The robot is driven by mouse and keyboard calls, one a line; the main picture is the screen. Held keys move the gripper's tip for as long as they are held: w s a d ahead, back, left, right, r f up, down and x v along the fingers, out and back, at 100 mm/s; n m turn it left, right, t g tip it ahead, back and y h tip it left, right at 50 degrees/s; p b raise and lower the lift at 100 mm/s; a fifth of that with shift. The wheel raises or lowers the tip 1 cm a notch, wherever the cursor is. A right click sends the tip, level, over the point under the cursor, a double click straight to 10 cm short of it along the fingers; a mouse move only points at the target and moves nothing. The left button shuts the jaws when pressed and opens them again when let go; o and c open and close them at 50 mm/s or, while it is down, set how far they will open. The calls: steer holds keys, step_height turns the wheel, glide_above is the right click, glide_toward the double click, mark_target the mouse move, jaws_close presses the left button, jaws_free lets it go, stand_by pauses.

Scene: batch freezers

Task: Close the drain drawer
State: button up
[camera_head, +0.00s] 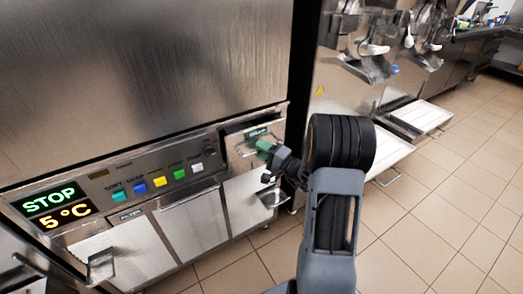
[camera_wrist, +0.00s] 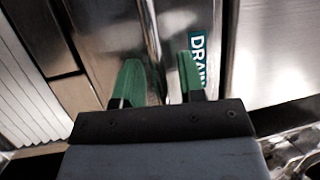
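The drain drawer (camera_wrist: 212,25) shows in the wrist view as a steel front with a teal label reading "DRAIN". In the head view, a small labelled front (camera_head: 234,140) sits at the right end of the freezer's control panel, partly hidden by my gripper. How far the drawer stands out is hard to tell. My gripper (camera_head: 263,150) is right in front of it. In the wrist view its two green fingers (camera_wrist: 157,82) are apart, with shiny steel ahead between them. The right finger overlaps the label's left edge. I cannot tell whether they touch the steel.
The control panel (camera_head: 150,185) with coloured buttons and a "STOP 5°C" display is left of my gripper. Steel fronts with handles (camera_head: 195,225) are below. More machines with white trays (camera_head: 420,116) stand at the right. The tiled floor (camera_head: 460,215) at the right is clear.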

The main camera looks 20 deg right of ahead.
mark_target(256, 158)
steer(key=shift+c, duration=0.4)
jaws_close()
steer(key=w+b, duration=0.1)
steer(key=w, duration=0.1)
steer(key=w+b, duration=0.1)
steer(key=shift+w+a+f, duration=0.15)
steer(key=shift+w+a, duration=0.05)
steer(key=shift+w, duration=0.2)
steer(key=shift+r, duration=0.2)
steer(key=shift+c, duration=0.9)
jaws_free()
steer(key=shift+w, duration=0.15)
steer(key=shift+o, duration=1.3)
steer(key=shift+f, duration=0.1)
